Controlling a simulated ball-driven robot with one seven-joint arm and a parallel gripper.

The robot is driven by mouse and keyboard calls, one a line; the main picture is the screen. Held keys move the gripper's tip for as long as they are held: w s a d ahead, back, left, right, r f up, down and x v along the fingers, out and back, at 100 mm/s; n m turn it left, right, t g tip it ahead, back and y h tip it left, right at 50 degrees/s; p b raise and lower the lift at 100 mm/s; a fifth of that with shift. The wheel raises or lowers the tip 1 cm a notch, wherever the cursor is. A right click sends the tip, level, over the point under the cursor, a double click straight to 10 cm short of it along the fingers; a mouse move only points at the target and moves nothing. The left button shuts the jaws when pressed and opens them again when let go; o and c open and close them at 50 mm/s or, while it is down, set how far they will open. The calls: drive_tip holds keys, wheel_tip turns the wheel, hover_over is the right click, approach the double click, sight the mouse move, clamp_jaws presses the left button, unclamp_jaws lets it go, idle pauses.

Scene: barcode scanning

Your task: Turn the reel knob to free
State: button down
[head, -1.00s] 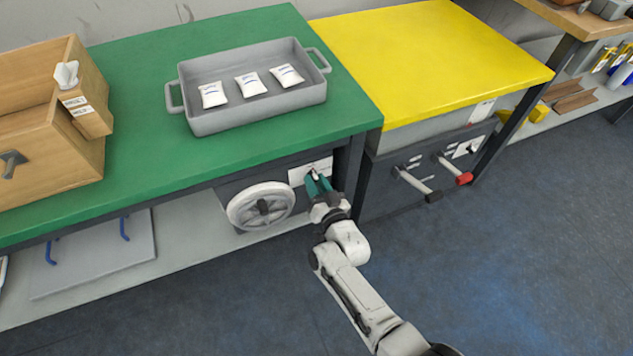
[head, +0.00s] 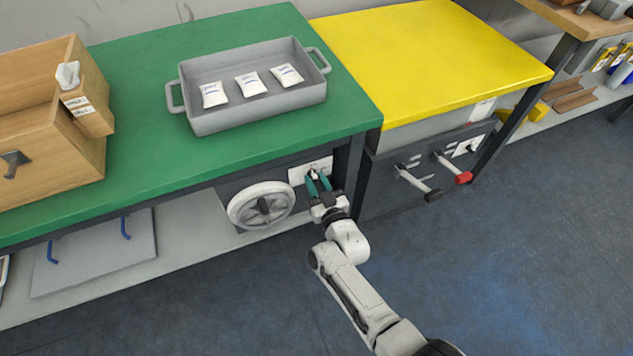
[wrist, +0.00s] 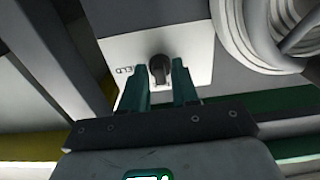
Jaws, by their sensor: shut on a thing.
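The reel knob (wrist: 160,70) is a small dark knob on a white plate (head: 299,175) under the green table's right end. In the wrist view, the plate (wrist: 190,45) bears partly hidden lettering at the knob's left. My gripper (head: 318,174) reaches the knob from the front. Its two teal fingers are on either side of the knob, shut on it, also in the wrist view (wrist: 160,82). The fingers hide part of the knob in the head view, and its exact pointing direction is hard to tell. The grey reel wheel (head: 240,209) is just left of the plate.
The green tabletop (head: 240,155) overhangs the knob and bears a grey tray (head: 205,124) with white packets. A dark table leg (head: 347,165) is close right of my gripper. The floor in front is clear.

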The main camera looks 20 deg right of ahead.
drive_tip(key=shift+f, duration=0.15)
drive_tip(key=c, duration=1.2)
unclamp_jaws()
drive_tip(key=shift+o, duration=0.2)
drive_tip(key=s+p, duration=0.4)
drive_tip(key=s, duration=0.7)
